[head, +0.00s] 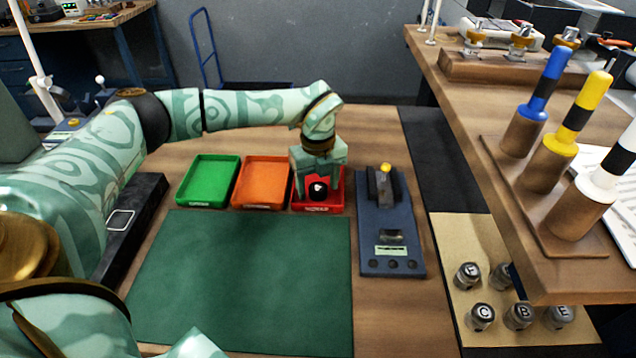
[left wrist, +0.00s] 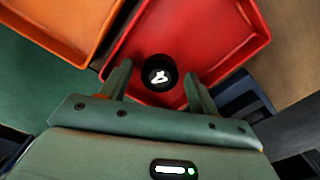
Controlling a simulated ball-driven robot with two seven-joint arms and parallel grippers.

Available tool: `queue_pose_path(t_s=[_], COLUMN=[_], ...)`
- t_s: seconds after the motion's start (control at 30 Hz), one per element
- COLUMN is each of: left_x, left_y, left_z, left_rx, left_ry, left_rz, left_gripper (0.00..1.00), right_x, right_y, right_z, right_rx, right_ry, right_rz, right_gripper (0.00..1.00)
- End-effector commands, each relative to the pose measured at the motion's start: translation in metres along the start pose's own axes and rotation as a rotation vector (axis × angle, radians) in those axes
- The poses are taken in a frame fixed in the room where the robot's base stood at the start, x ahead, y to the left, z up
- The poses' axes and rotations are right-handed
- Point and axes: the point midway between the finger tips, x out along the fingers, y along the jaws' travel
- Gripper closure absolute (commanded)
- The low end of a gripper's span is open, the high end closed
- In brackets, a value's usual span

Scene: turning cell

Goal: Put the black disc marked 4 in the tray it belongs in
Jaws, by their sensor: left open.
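The black disc (left wrist: 160,73) has a white mark that I cannot read for certain. It is in the red tray (left wrist: 223,40), between the spread fingers of my left gripper (left wrist: 158,80), with gaps visible at its sides. The head view also shows the disc (head: 318,190) at the red tray (head: 325,208), below my left gripper (head: 317,183). My left gripper is open. Whether the disc rests fully on the tray floor is hard to tell. My right gripper is not in view.
A green tray (head: 208,180) and an orange tray (head: 262,182) stand left of the red one. A dark blue gauge stand (head: 390,225) is close on the right. A green mat (head: 240,280) lies clear in front. Handled plug gauges stand on the right bench.

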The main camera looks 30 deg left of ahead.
Motion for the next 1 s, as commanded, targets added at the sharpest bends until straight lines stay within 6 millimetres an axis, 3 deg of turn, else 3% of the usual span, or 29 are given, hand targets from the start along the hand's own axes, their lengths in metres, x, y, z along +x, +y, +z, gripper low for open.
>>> queue_pose_path(t_s=[0.17,0.4,0.53,0.7,1.0], left_x=[-0.024,-0.082,-0.106,-0.121,-0.122], left_y=[-0.001,0.000,0.000,0.000,0.000], left_z=[0.001,0.001,0.001,0.000,0.000], left_rx=[0.001,-0.001,0.001,0.000,0.000], left_ry=[-0.003,-0.003,-0.003,-0.001,0.000], left_rz=[-0.005,-0.005,-0.004,-0.002,0.000], left_gripper=[0.39,0.39,0.39,0.39,0.39], right_x=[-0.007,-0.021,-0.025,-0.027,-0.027], right_y=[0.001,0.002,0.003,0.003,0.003], right_z=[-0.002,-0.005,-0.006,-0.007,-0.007], right_rx=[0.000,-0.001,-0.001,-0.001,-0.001], right_ry=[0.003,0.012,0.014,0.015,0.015], right_rz=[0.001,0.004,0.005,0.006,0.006], right_gripper=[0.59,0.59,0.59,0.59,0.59])
